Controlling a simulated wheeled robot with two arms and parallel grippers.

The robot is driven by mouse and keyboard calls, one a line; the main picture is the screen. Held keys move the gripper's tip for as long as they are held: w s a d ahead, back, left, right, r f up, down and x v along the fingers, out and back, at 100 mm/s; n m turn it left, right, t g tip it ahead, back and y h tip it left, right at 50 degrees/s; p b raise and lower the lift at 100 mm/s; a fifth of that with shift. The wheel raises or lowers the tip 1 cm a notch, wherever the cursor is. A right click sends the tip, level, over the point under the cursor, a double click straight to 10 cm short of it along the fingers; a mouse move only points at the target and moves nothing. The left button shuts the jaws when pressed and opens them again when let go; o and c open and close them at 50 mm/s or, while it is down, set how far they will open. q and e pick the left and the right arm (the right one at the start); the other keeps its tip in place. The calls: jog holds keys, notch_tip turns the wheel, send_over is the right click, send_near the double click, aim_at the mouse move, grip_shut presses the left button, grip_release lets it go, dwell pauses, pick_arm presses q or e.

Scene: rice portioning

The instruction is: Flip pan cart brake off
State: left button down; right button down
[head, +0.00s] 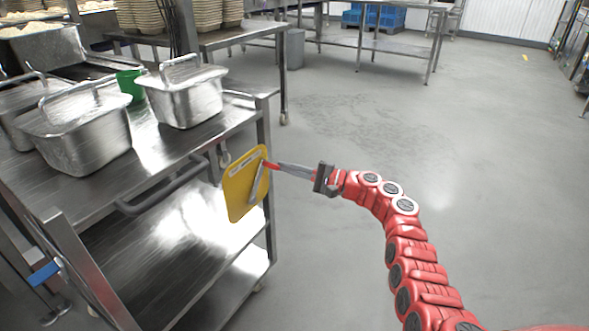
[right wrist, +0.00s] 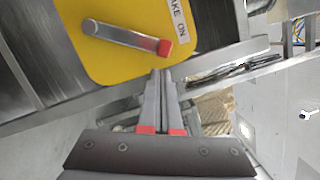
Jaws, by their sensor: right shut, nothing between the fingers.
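The pan cart (head: 165,165) is a steel cart at the left in the head view. A yellow plate (head: 238,192) at its near right end carries a grey brake lever (head: 257,188) with a red tip. In the right wrist view the yellow plate (right wrist: 112,66) shows a label partly cut off, reading "AKE ON", and the lever (right wrist: 125,37) points its red tip toward that label. My right gripper (head: 280,165) is shut and empty, its fingertips close to the red tip. In the wrist view its fingertips (right wrist: 162,73) lie just below the red tip; contact is unclear. My left gripper is not in view.
Lidded steel pans (head: 185,100) and a green cup (head: 130,84) stand on the cart top. A cart handle (head: 165,188) runs along its side. Steel tables (head: 395,47) and a grey bin (head: 294,50) stand behind. The floor (head: 480,170) to the right is clear.

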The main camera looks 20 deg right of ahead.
jog(key=shift+s+a+r, duration=0.25)
jog(key=shift+s+a, duration=0.05)
jog(key=shift+r, duration=0.15)
dwell(0.3)
jog(key=shift+s+a+r+n+p, duration=0.15)
jog(key=shift+r+n+p, duration=0.15)
jog(key=shift+p, duration=0.2)
